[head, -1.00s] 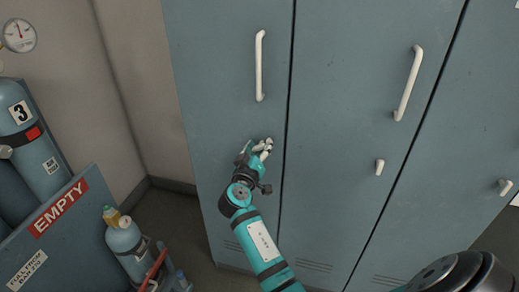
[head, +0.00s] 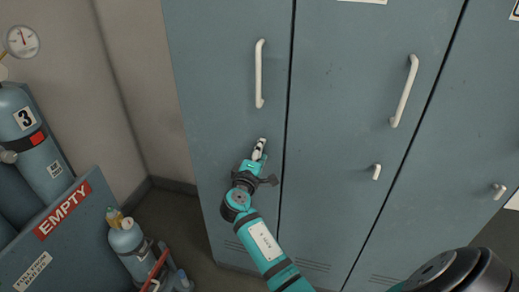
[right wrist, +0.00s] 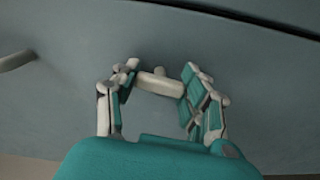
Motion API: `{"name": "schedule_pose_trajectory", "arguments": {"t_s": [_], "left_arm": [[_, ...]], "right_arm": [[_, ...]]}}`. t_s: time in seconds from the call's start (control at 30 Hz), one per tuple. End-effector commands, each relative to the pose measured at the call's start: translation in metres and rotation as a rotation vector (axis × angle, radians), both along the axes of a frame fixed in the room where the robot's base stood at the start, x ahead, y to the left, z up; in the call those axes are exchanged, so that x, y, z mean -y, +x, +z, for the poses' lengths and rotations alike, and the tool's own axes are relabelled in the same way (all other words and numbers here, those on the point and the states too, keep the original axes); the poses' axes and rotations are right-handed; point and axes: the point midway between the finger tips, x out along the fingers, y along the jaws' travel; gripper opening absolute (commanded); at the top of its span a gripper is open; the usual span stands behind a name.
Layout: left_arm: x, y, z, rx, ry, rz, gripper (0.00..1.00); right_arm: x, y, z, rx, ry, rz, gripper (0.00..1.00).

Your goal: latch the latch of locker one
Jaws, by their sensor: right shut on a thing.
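Locker one (head: 225,75) is the leftmost blue-grey locker door in the head view, closed against its neighbour, with a long white handle (head: 259,75). Its small white latch (right wrist: 158,84) lies between the fingers of my right gripper (right wrist: 158,88) in the right wrist view. My right gripper, teal with pale finger joints, also shows in the head view (head: 259,150), below the handle. It is shut on the latch, and its fingers hide much of the latch there. My left gripper is not in view.
Two more lockers stand to the right, with a white handle (head: 404,92) and small latches (head: 376,172) (head: 500,190). At left are a blue bin marked EMPTY (head: 75,245), gas cylinders (head: 40,150) and a small cylinder set (head: 127,240). Some floor is clear before locker one.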

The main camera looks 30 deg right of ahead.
Motion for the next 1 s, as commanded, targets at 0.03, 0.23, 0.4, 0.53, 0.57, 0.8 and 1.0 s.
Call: {"name": "schedule_pose_trajectory", "arguments": {"t_s": [0.03,0.23,0.4,0.53,0.57,0.8,1.0], "left_arm": [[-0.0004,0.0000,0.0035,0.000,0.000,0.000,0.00],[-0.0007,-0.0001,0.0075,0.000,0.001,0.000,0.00],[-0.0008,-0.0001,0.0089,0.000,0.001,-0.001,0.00],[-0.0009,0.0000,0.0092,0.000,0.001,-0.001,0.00],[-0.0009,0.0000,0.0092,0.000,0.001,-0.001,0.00],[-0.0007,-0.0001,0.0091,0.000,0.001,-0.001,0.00],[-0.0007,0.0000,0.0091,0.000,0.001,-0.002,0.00]], "right_arm": [[-0.0003,0.0008,0.0032,-0.018,-0.020,0.003,0.12],[-0.0008,0.0009,0.0027,-0.081,-0.074,0.004,0.12],[-0.0009,0.0009,0.0023,-0.107,-0.098,0.003,0.12],[-0.0009,0.0010,0.0020,-0.116,-0.105,0.002,0.12],[-0.0009,0.0010,0.0019,-0.117,-0.105,0.002,0.12],[-0.0008,0.0010,0.0018,-0.117,-0.106,0.002,0.12],[-0.0007,0.0008,0.0015,-0.118,-0.105,0.003,0.60]]}}
